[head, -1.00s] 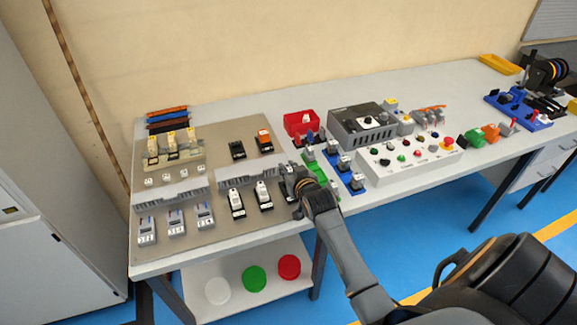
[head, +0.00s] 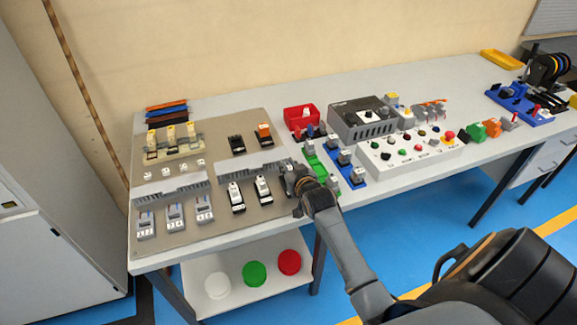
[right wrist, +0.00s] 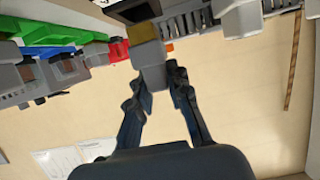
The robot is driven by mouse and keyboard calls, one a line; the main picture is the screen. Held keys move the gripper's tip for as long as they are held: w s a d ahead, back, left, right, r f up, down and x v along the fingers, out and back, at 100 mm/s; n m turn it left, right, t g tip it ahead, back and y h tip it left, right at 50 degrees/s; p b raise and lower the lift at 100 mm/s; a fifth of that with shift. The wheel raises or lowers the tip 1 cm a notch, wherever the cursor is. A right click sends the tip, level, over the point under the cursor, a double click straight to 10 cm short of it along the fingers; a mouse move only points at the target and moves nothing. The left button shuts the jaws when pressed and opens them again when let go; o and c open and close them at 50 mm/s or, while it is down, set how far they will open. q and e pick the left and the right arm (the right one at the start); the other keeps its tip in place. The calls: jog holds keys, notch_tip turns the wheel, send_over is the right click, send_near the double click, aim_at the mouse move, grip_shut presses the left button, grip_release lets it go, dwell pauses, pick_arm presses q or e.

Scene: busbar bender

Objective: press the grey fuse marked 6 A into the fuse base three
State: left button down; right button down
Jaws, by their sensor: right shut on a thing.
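My right gripper (head: 294,180) is at the right edge of the beige panel, beside the green tray (head: 316,157). In the right wrist view its fingers (right wrist: 160,76) are shut on a grey block with a yellowish-brown end, the grey fuse (right wrist: 150,54); its marking cannot be read. In the head view the gripper mostly hides the fuse. Two black bases with white parts (head: 236,196) (head: 263,187) stand to the left of the gripper. I cannot tell which holder is fuse base three. My left gripper is not in view.
Grey slotted ducts (head: 171,190) cross the panel (head: 215,235). A blue tray (head: 354,181) with grey-topped parts and a grey button box (head: 415,158) stand to the right. A red bin (head: 301,117) is behind. The panel's front strip is clear.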

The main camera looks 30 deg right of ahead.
dwell(0.5)
jog(key=shift+p, duration=0.55)
dwell(0.6)
jog(key=shift+f+b, duration=0.85)
jog(key=shift+f, duration=0.35)
jog(key=shift+s+f, duration=0.1)
jog(key=shift+f, duration=0.15)
jog(key=c, duration=1.2)
grip_release()
jog(key=v, duration=1.2)
